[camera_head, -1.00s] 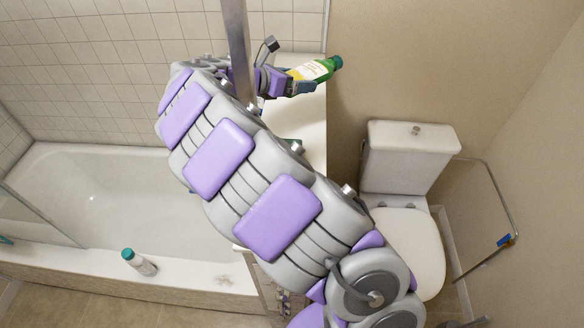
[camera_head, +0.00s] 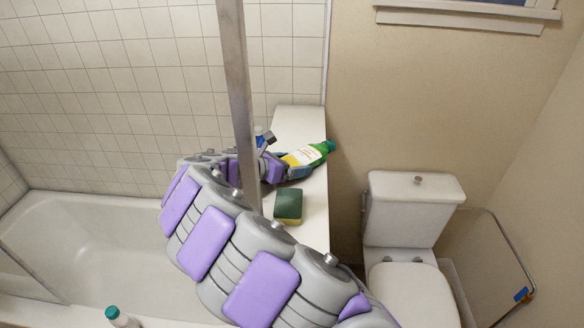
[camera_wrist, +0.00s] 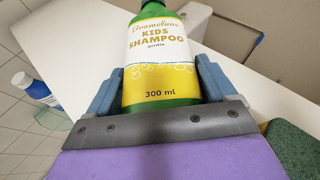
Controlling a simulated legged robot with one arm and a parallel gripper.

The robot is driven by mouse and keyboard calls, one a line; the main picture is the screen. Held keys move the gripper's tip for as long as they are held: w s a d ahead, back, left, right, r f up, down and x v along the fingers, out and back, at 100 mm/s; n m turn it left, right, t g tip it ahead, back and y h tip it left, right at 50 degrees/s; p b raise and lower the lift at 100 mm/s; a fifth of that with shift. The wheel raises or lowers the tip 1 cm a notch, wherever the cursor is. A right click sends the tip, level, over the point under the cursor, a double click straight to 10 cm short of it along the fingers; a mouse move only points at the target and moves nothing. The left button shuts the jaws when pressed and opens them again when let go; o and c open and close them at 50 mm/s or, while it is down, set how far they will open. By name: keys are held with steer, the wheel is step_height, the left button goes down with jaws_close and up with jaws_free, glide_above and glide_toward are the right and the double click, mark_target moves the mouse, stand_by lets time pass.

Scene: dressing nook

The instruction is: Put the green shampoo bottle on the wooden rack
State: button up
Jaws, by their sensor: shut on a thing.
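The green shampoo bottle (camera_head: 310,156) has a yellow and white label and a green cap. It lies tilted in my gripper (camera_head: 291,166) above the white ledge in the head view. In the wrist view, my gripper (camera_wrist: 160,88) has its blue-grey fingers on both sides of the bottle (camera_wrist: 163,60), whose label reads "Kids Shampoo" and "300 ml". The bottle's top is cut off there. I cannot tell how high the bottle is above the ledge. No wooden rack is identifiable in either view.
A green sponge (camera_head: 288,206) lies on the white ledge (camera_head: 303,122), nearer than the bottle. A blue-and-white bottle (camera_wrist: 36,88) stands left of my gripper. A metal post (camera_head: 238,90) crosses before my arm. A bathtub (camera_head: 95,240) is left, a toilet (camera_head: 415,205) right.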

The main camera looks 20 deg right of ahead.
steer(key=shift+a, duration=0.85)
steer(key=shift+s+d+f, duration=0.1)
steer(key=shift+d+f, duration=0.05)
steer(key=shift+d, duration=0.1)
steer(key=o, duration=1.1)
steer(key=shift+d, duration=0.15)
steer(key=shift+o, duration=0.7)
steer(key=shift+s+d+f, duration=0.1)
steer(key=shift+s, duration=0.05)
